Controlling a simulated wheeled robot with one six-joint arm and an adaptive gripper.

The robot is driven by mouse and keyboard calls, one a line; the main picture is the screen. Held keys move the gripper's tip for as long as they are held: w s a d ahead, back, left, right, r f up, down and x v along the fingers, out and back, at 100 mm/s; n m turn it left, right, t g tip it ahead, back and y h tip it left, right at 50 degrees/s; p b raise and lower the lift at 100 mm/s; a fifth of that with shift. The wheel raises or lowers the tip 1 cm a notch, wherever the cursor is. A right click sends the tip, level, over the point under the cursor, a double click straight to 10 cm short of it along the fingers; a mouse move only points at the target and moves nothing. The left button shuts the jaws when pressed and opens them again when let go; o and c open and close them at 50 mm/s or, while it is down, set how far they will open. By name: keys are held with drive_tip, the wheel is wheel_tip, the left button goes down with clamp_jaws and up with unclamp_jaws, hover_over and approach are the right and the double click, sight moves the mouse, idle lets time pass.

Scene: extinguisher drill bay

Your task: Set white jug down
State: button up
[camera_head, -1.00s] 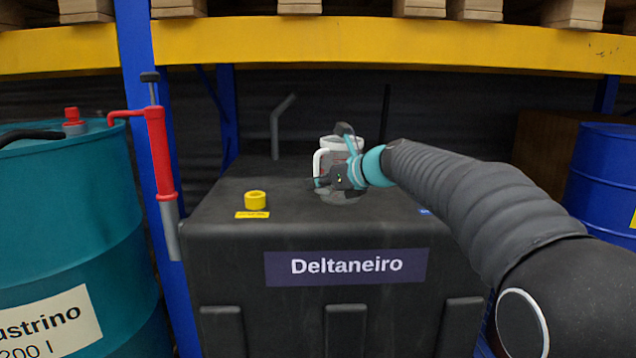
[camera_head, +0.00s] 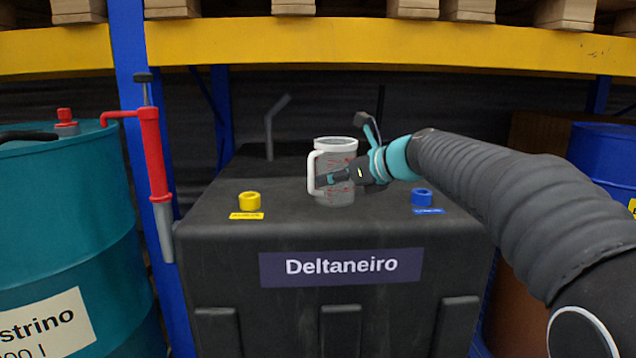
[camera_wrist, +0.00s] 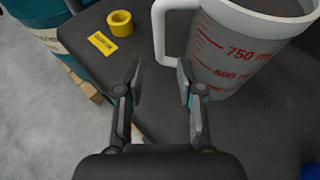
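The white jug (camera_head: 336,170), translucent with red volume marks and a white rim and handle, stands upright on the black tank (camera_head: 215,215). In the wrist view the jug (camera_wrist: 250,45) is at the upper right, cut by the frame edge. Its handle is just beyond the fingertips, near the gap between them. My gripper (camera_wrist: 160,78) is open with nothing between its fingers. The right finger overlaps the jug's side in the picture; I cannot tell whether they touch.
A yellow cap (camera_head: 249,202) is left of the jug and a blue cap (camera_head: 422,197) is right of it on the tank top. A red hand pump (camera_head: 154,155) and a teal drum (camera_head: 65,220) are at the left. A yellow shelf beam (camera_head: 380,45) crosses above.

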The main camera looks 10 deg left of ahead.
drive_tip(key=shift+v, duration=2.8)
drive_tip(key=s+d+f+n+h, duration=0.6)
drive_tip(key=s+d+f+n, duration=0.5)
drive_tip(key=s, duration=0.5)
drive_tip(key=s+d+f+n+h, duration=0.5)
drive_tip(key=s+d+f+n, duration=0.7)
drive_tip(key=s, duration=0.5)
drive_tip(key=d+f, duration=0.1)
drive_tip(key=d, duration=0.1)
drive_tip(key=shift+d+f+g+h, duration=0.2)
drive_tip(key=shift+d+g+h, duration=0.1)
drive_tip(key=shift+d+h, duration=0.1)
